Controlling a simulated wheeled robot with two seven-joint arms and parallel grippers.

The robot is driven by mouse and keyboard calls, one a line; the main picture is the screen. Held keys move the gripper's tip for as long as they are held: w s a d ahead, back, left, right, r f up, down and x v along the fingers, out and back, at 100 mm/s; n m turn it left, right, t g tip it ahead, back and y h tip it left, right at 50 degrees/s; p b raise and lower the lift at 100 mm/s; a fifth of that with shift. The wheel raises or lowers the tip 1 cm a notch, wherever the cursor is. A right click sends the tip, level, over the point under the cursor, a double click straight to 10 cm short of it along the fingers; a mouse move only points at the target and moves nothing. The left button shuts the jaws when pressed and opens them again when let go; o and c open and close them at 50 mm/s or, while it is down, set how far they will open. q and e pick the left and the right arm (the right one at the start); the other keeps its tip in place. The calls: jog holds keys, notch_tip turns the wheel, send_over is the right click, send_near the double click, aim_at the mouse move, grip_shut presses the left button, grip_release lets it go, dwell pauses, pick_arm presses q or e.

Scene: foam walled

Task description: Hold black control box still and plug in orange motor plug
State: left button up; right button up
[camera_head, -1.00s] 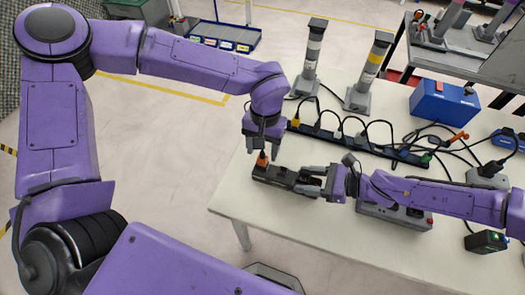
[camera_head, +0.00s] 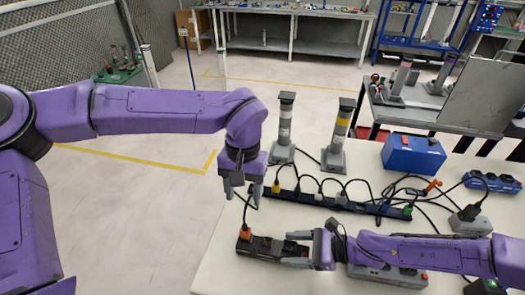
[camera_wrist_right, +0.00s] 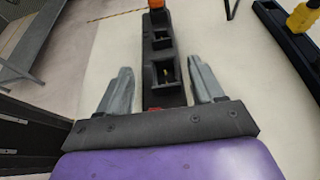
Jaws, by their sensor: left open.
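The black control box (camera_head: 272,248) lies on the white table, its sockets facing up. The orange motor plug (camera_head: 245,232) stands upright at the box's left end, its black cable rising from the top. How deep it sits cannot be seen. In the right wrist view the box (camera_wrist_right: 162,75) runs away from me, with the orange plug (camera_wrist_right: 156,3) at its far end. My left gripper (camera_head: 238,190) is open and empty above the plug, apart from it. My right gripper (camera_head: 296,250) has one finger along each side of the box; narrow gaps show in the wrist view, and firm contact is unclear.
A dark power strip (camera_head: 330,202) with several plugs and cables lies behind the box. Two grey posts (camera_head: 284,130) stand at the table's back edge. A blue box (camera_head: 412,153) is back right. A grey unit (camera_head: 385,273) is partly under my right arm.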

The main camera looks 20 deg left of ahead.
jog(key=shift+o, duration=0.7)
jog(key=shift+d, duration=0.1)
